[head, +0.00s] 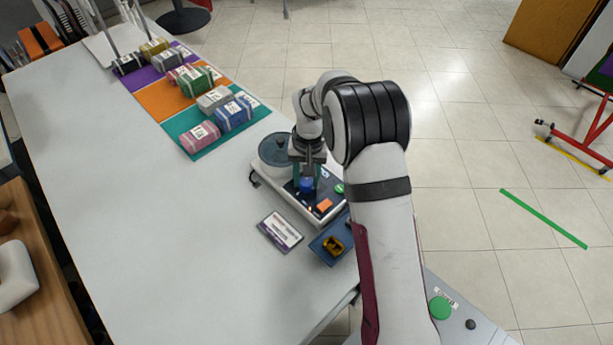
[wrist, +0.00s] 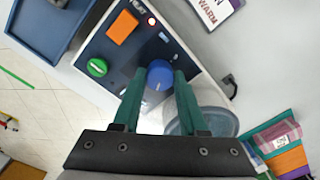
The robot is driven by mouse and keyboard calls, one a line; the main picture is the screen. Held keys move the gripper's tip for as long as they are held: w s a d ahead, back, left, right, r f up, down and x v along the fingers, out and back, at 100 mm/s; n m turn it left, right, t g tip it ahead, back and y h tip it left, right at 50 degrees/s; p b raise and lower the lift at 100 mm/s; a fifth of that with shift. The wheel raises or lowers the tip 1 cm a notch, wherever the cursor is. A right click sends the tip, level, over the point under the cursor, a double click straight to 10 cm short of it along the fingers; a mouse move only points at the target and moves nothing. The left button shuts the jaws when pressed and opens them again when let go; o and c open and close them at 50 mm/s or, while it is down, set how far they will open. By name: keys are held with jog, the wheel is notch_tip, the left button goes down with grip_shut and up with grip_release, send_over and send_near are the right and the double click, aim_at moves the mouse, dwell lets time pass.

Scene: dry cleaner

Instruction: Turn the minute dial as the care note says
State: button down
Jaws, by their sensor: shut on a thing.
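The machine's control panel (head: 294,190) is dark blue on a white body at the table's right edge. My gripper (head: 306,178) points down over it, its two green fingers shut on the blue dial (wrist: 160,75). The dial has a white pointer mark. A green knob (wrist: 97,67) and an orange button (wrist: 122,27) sit beside it on the panel. The word HEAT shows on the panel; no label for the blue dial is readable. The care note (head: 281,232) lies flat on the table by the machine; only WARM is readable on it in the wrist view (wrist: 214,8).
A round lidded part (head: 276,150) is at the machine's far end. Wrapped bundles lie on teal (head: 178,142), orange and purple mats further back. The table's left middle is clear.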

aim_at(309, 181)
jog(key=shift+c, duration=2.2)
grip_release()
jog(key=shift+r, duration=0.1)
notch_tip(309, 181, up, 16)
jog(key=shift+d, duration=0.25)
